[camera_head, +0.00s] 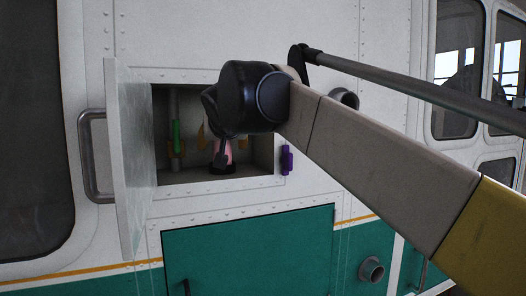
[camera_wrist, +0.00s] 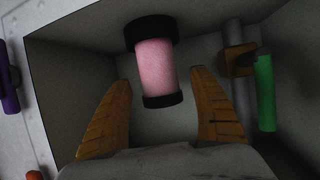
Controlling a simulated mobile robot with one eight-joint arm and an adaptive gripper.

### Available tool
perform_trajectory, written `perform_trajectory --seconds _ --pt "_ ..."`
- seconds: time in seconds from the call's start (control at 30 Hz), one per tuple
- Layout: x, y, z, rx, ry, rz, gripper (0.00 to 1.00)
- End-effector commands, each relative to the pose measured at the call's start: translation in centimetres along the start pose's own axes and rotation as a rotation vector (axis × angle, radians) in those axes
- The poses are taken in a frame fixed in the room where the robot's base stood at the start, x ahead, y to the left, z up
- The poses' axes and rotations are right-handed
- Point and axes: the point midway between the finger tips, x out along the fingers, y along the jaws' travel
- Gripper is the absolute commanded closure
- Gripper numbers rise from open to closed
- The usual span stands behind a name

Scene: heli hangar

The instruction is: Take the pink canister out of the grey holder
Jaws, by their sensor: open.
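The pink canister (camera_wrist: 155,68) has a black cap at each end and is inside the open wall compartment. In the head view its pink side (camera_head: 227,152) shows only partly behind my wrist. My gripper (camera_wrist: 161,80) is open, with its two orange-brown fingers apart. In the wrist view one fingertip is on each side of the canister's lower part, with gaps visible. In the head view my gripper (camera_head: 222,137) reaches into the compartment. I cannot clearly make out a grey holder; the canister's far end is against the grey compartment interior.
A green cylinder (camera_wrist: 265,92) sits by a grey pipe (camera_wrist: 237,75) with an orange-brown bracket. The compartment door (camera_head: 135,165) stands open at the left. A purple latch (camera_head: 287,160) is on the right edge. The compartment walls are close around my gripper.

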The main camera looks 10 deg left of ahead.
Motion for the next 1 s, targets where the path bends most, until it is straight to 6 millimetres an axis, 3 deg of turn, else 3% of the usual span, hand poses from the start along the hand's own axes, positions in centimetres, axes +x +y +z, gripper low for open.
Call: perform_trajectory --seconds 0.03,0.23,0.67,1.0 --pt "0.0 0.0 0.0 0.000 0.000 0.000 0.30" --pt "0.0 0.0 0.0 0.000 0.000 0.000 0.91" --pt "-0.2 0.0 -0.4 0.000 0.000 0.000 0.92" --pt "-2.1 0.0 -3.0 0.000 0.000 -0.001 0.92"
